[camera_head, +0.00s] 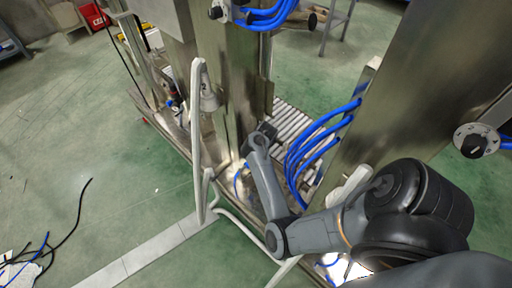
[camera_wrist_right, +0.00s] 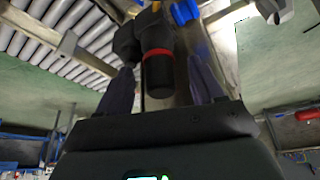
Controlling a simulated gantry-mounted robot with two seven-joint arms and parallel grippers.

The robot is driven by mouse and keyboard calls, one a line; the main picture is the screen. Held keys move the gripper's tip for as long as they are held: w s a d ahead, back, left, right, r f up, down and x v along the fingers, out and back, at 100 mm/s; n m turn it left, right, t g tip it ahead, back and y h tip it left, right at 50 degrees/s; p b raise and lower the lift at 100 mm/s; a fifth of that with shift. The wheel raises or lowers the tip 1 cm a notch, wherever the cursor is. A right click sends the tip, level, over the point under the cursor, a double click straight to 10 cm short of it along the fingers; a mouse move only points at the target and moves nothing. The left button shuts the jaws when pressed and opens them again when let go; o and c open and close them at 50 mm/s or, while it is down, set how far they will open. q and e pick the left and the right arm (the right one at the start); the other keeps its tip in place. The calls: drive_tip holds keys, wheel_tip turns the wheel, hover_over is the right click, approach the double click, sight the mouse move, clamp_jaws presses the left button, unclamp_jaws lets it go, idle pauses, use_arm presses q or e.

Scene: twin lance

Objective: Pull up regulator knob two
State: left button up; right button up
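A black regulator knob (camera_wrist_right: 158,72) with a red ring shows in the right wrist view, attached to a dark regulator body (camera_wrist_right: 127,42). My right gripper (camera_wrist_right: 161,66) is open, with one finger on each side of the knob and visible gaps between. I cannot tell from the frames whether this knob is number two. In the head view my right arm reaches in from the lower right, its dark end (camera_head: 263,136) beside the steel column. The fingers and this knob are not clear there. My left gripper is not in view.
A white tube frame (camera_head: 197,130) stands left of my right arm. Blue hoses (camera_head: 310,140) run close to it, in front of a steel cabinet (camera_head: 385,110). A roller conveyor (camera_head: 290,122) lies behind. A round dial with a black knob (camera_head: 472,145) is at right. Green floor at left is mostly clear.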

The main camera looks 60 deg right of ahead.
drive_tip(key=shift+s+r, duration=0.1)
drive_tip(key=shift+r, duration=0.1)
drive_tip(key=p+v, duration=0.7)
drive_tip(key=v, duration=0.3)
drive_tip(key=shift+r, duration=0.2)
drive_tip(key=shift+s, duration=0.1)
